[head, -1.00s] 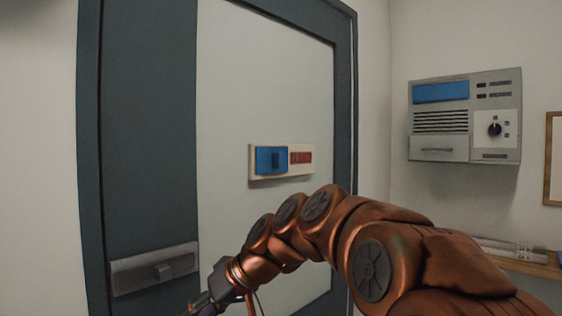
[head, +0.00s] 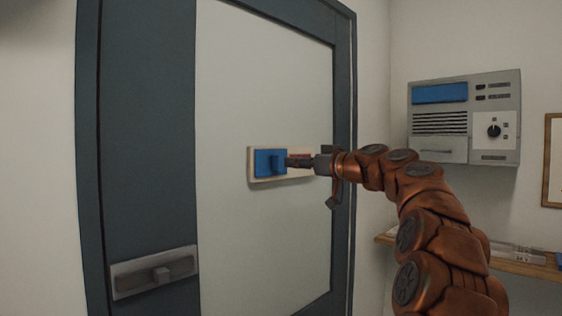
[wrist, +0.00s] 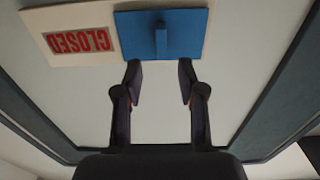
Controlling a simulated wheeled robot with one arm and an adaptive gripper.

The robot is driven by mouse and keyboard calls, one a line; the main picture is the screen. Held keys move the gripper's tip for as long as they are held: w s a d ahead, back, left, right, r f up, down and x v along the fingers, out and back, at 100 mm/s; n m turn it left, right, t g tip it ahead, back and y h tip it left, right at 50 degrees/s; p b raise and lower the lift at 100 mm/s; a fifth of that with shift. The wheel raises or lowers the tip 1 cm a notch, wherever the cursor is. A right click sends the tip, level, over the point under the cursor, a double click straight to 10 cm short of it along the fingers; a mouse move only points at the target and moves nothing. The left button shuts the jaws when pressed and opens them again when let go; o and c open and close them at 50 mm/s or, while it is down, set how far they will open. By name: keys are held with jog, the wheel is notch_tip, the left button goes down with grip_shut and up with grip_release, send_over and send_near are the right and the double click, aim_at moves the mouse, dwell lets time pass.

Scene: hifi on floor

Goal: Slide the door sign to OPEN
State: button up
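The door sign is a cream board (head: 250,168) on the pale door panel. A blue slider (head: 262,162) with a raised tab (head: 275,164) covers its left part in the head view. Red CLOSED lettering shows upside down beside the slider in the wrist view (wrist: 80,41); my gripper partly hides it in the head view. My gripper (head: 294,162) is just right of the tab in the head view. In the wrist view its fingers (wrist: 160,78) are spread with nothing between them, and the tab (wrist: 161,38) lies beyond, between their lines. Whether a fingertip touches the slider is unclear.
A wall unit (head: 465,118) with a dial hangs at right, above a wooden shelf (head: 520,266). The door panel around the sign is clear.

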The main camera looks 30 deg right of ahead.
aim_at(280, 162)
jog(key=shift+p+x, duration=1)
jog(key=shift+x, duration=2.15)
jog(key=shift+a, duration=0.1)
jog(key=shift+c, duration=0.2)
grip_shut()
